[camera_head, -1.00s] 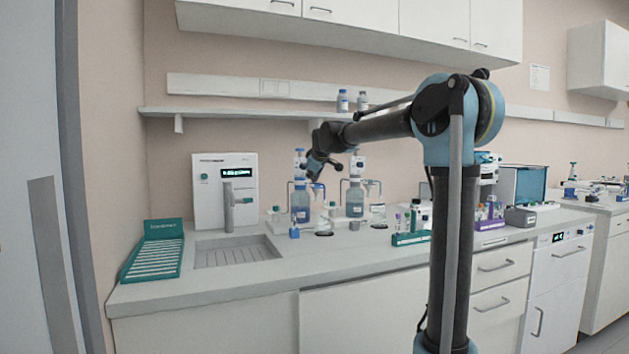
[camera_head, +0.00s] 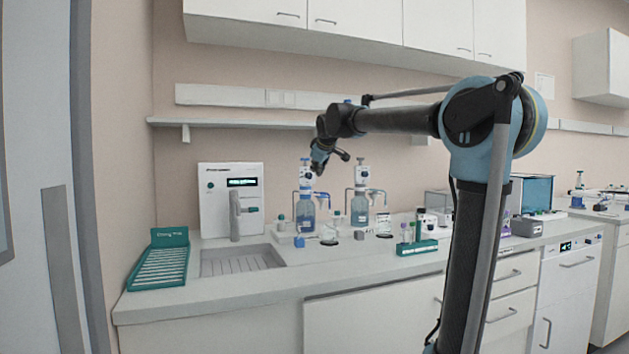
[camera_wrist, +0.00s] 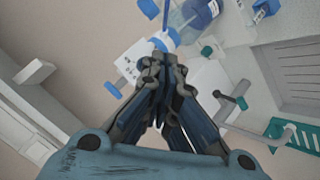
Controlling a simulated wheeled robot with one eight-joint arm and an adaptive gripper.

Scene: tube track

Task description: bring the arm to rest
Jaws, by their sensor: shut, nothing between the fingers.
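My gripper (camera_head: 318,170) is in front of the bottle with a dispenser top (camera_head: 305,208), above the counter. In the wrist view my gripper (camera_wrist: 160,62) has its fingers drawn together with nothing between them. My arm is bent, its upper part rising at the right and its forearm reaching left above the counter. In the wrist view a blue-capped dispenser top (camera_wrist: 138,62) lies just beyond the fingertips; I cannot tell whether they touch it. The clear bottle (camera_wrist: 195,15) shows behind.
The counter holds a teal rack (camera_head: 158,262), a sink (camera_head: 240,262), a white instrument (camera_head: 230,195), a second dispenser bottle (camera_head: 360,207) and a green tube rack (camera_head: 416,247). A shelf (camera_head: 240,122) and wall cabinets (camera_head: 360,30) hang above.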

